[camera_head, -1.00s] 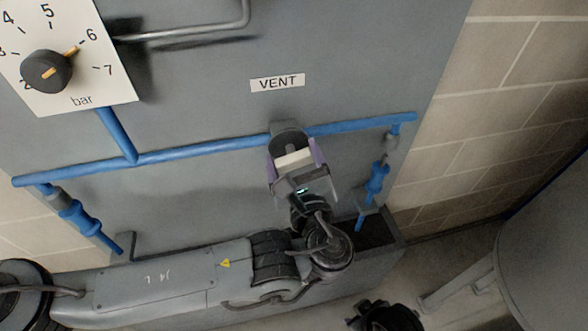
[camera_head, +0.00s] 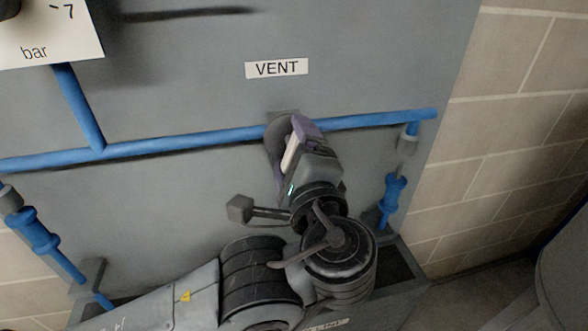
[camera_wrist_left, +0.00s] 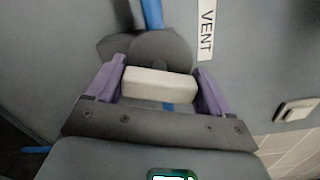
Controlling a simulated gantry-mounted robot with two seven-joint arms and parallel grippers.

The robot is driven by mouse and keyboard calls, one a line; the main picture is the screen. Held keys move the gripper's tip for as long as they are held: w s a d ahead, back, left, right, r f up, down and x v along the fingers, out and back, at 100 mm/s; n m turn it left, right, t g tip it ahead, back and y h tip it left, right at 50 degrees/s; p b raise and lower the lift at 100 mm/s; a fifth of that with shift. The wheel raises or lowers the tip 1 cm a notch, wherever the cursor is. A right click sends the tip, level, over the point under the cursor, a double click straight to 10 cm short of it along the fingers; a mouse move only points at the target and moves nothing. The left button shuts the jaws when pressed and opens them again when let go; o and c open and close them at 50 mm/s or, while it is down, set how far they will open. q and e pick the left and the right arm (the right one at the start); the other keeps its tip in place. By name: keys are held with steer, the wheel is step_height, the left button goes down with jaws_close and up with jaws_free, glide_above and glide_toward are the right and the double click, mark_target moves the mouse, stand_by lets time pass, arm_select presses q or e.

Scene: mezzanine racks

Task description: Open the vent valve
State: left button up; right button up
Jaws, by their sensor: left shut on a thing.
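The vent valve has a dark round body (camera_head: 275,141) on the blue pipe, under the white VENT label (camera_head: 276,68). Its cream bar handle (camera_head: 290,154) stands steeply across the pipe's line. My left gripper (camera_head: 296,148) is shut on this handle, with its purple fingers at the handle's ends. In the left wrist view the handle (camera_wrist_left: 158,85) lies between the two fingers of the left gripper (camera_wrist_left: 157,88), with the grey valve body (camera_wrist_left: 160,52) behind it. The gripper hides part of the valve in the head view. My right gripper is not in view.
The blue pipe (camera_head: 190,140) runs across the grey panel (camera_head: 180,75). Blue fittings hang at the left (camera_head: 38,235) and right (camera_head: 392,192). Part of a bar dial plate (camera_head: 55,38) shows top left. A block wall (camera_head: 510,130) stands to the right.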

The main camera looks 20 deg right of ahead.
arm_select(q)
steer(key=n+b, duration=0.3)
steer(key=shift+f, duration=0.15)
steer(key=shift+n, duration=0.4)
steer(key=o, duration=0.9)
